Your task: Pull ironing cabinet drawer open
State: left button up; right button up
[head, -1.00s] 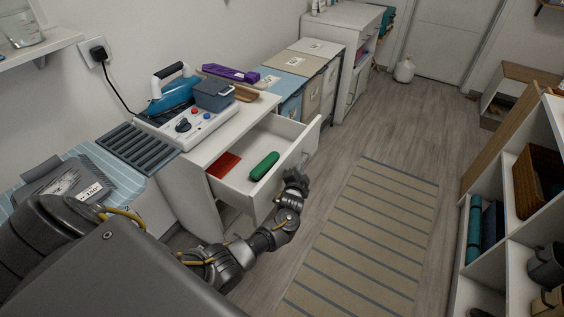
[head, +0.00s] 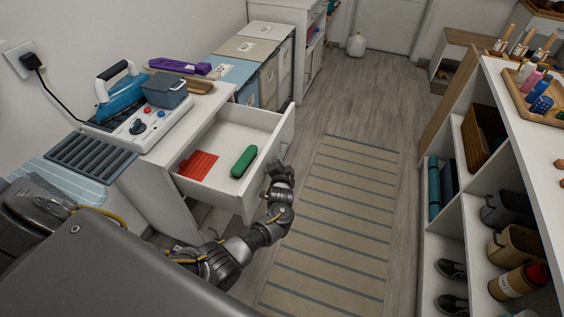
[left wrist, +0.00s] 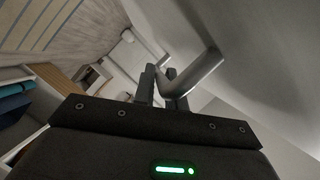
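The white drawer (head: 225,138) of the ironing cabinet (head: 150,185) stands well open. A red flat item (head: 198,165) and a green rounded case (head: 244,161) lie inside it. My left gripper (head: 277,168) is at the outer face of the drawer front, low in the head view and partly hidden by its own wrist. In the left wrist view the two fingers (left wrist: 163,88) are close together around the pale bar handle (left wrist: 200,72) of the drawer. My right gripper is not in view.
An iron (head: 122,92) on its base and a grey bin (head: 166,91) stand on the cabinet top. A striped rug (head: 335,215) lies on open floor to the right. A white cubby shelf (head: 470,235) with shoes and baskets stands at far right.

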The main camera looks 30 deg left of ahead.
pick_arm(q)
jog(key=o, duration=0.3)
jog(key=shift+o, duration=0.2)
jog(key=v, duration=1)
jog(key=shift+s+d+p, duration=0.2)
jog(key=shift+s+p, duration=0.15)
jog(key=shift+p, duration=0.1)
jog(key=shift+r, duration=0.15)
